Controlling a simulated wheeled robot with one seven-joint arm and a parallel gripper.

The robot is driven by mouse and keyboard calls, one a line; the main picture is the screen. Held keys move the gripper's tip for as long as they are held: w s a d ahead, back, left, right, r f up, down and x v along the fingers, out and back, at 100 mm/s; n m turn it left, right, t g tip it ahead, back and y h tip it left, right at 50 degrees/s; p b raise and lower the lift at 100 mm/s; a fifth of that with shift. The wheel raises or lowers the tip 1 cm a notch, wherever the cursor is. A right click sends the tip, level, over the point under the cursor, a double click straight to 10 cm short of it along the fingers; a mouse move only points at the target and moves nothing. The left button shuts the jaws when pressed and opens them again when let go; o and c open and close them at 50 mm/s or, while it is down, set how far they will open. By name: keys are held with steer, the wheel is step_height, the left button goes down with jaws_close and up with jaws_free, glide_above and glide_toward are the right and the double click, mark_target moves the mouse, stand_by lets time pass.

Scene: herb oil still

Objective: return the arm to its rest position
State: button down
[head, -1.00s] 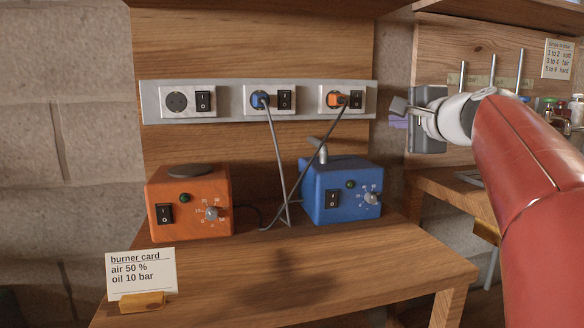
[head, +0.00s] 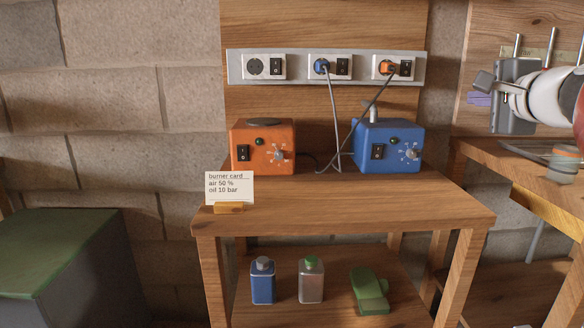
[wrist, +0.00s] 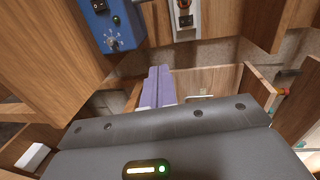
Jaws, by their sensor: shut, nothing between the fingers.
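My gripper (head: 479,99) is at the right of the head view, held in the air right of the blue box and in front of the right-hand wooden panel. Its purple fingers are shut with nothing between them. In the wrist view the fingers (wrist: 157,86) lie side by side beyond the dark gripper body. Part of my arm runs off the right edge of the head view.
The table (head: 345,205) carries an orange box (head: 263,155), a blue box (head: 396,143) and a burner card (head: 229,187). Cables run up to the socket strip (head: 290,66). A second bench (head: 540,180) stands at right. Bottles sit on the lower shelf (head: 335,295).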

steer(key=s+a+f+n+g+y, duration=0.1)
steer(key=s+a+f+n+g, duration=0.2)
steer(key=s+a+f+n, duration=0.5)
steer(key=s+a+f+n+g+y, duration=0.1)
steer(key=s+a+f+g, duration=0.15)
steer(key=a+f, duration=0.65)
steer(key=s+f+n+g+h, duration=0.1)
steer(key=s+f+n, duration=0.3)
steer(key=f, duration=0.6)
steer(key=s+f+n+g+h, duration=0.1)
steer(key=s+f+n+g, duration=0.3)
steer(key=s+f, duration=0.5)
steer(key=shift+s+a+f+h, duration=0.2)
steer(key=shift+a+f+h, duration=0.15)
steer(key=shift+a+h, duration=0.05)
